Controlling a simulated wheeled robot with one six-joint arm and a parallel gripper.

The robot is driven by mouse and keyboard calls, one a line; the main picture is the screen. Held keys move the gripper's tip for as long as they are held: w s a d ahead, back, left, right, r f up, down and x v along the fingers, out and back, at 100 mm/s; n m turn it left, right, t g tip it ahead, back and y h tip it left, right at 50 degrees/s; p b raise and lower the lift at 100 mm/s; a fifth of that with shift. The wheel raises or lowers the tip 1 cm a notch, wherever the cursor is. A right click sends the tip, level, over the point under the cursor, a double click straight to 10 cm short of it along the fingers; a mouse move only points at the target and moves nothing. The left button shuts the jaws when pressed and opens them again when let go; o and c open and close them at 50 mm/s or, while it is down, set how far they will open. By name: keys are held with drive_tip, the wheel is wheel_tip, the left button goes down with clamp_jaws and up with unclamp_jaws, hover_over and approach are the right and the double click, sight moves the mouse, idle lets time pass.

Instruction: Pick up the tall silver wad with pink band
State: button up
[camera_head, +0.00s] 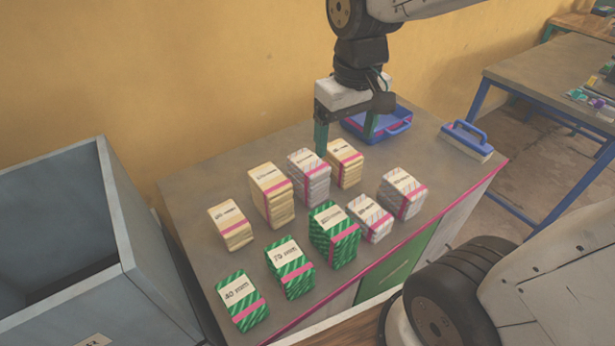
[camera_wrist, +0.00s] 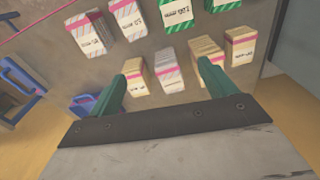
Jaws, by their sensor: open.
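The tall silver wad with a pink band (camera_head: 309,177) stands upright in the back row on the grey table, between a tall gold wad (camera_head: 271,194) and a smaller gold wad (camera_head: 344,163). My gripper (camera_head: 345,148) is open and empty, with its green fingers pointing down above and behind the back row. In the wrist view the tall silver wad (camera_wrist: 168,70) shows between the spread fingers (camera_wrist: 161,74), beyond their tips. The left finger partly overlaps the small gold wad (camera_wrist: 134,78); the right finger partly overlaps the tall gold wad (camera_wrist: 206,52).
Two shorter silver wads (camera_head: 402,193) (camera_head: 369,218) stand at the right. Several green wads (camera_head: 334,236) form the front row, and a short gold wad (camera_head: 231,224) is at left. A blue tray (camera_head: 397,128) and a blue-handled block (camera_head: 467,141) lie behind. A grey bin (camera_head: 150,255) adjoins the table.

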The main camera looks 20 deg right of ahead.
drive_tip(key=n, duration=0.1)
hover_over(308, 171)
drive_tip(key=w, duration=0.3)
drive_tip(key=shift+g, duration=0.4)
drive_tip(key=f, duration=1)
drive_tip(key=shift+d+f, duration=0.35)
drive_tip(key=shift+d, duration=0.05)
drive_tip(key=shift+w+f+n, duration=0.15)
drive_tip(key=shift+f+n, duration=0.15)
drive_tip(key=f, duration=0.7)
drive_tip(key=shift+d+f, duration=0.3)
drive_tip(key=shift+f, duration=0.05)
drive_tip(key=c, duration=1.1)
